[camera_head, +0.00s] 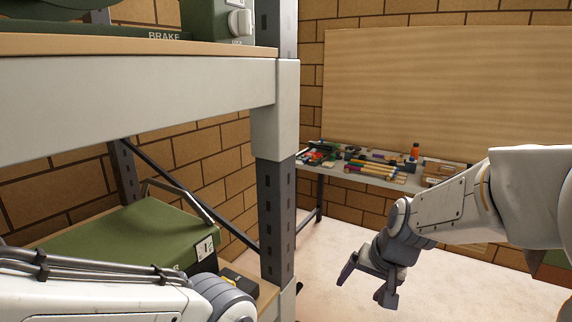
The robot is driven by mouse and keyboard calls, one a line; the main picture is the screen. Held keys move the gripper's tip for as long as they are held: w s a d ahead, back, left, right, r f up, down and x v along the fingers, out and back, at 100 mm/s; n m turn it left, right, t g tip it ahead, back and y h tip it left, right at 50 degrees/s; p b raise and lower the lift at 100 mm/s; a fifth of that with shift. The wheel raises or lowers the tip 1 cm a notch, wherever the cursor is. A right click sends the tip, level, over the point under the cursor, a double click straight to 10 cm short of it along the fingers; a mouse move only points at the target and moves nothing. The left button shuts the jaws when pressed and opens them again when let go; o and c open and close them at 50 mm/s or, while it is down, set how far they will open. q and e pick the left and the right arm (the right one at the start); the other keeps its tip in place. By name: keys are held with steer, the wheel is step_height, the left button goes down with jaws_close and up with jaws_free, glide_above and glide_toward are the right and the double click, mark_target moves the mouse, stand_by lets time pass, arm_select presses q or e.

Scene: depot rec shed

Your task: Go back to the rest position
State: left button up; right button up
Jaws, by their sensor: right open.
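My right arm (440,212) comes in from the right edge, its white forearm reaching to the left. My right gripper (367,285) hangs over the pale floor, open and empty, its fingers pointing down and to the left. It touches nothing that I can see. My left arm (90,300) crosses the bottom left corner, in front of the shelf. The grey joint of the left arm shows at the bottom, but the left gripper itself is out of the picture.
A metal shelf rack stands close on the left; its grey post (276,200) rises near the middle. A green metal case (110,240) lies on the lower shelf. A workbench (412,186) with tools stands at the back wall. The floor (335,240) between is clear.

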steer(key=s+d+f+n+g+h, duration=0.2)
steer(key=s+f+n, duration=0.2)
steer(key=s+f, duration=0.5)
steer(key=s+a+r+n+g, duration=0.1)
steer(key=s+a+r+n, duration=0.2)
steer(key=s+a, duration=0.3)
steer(key=s+a+r+n+g+y, duration=0.1)
steer(key=s+a+r+n, duration=0.3)
steer(key=s+a, duration=0.2)
steer(key=shift+s+a, duration=0.4)
steer(key=shift+s, duration=0.85)
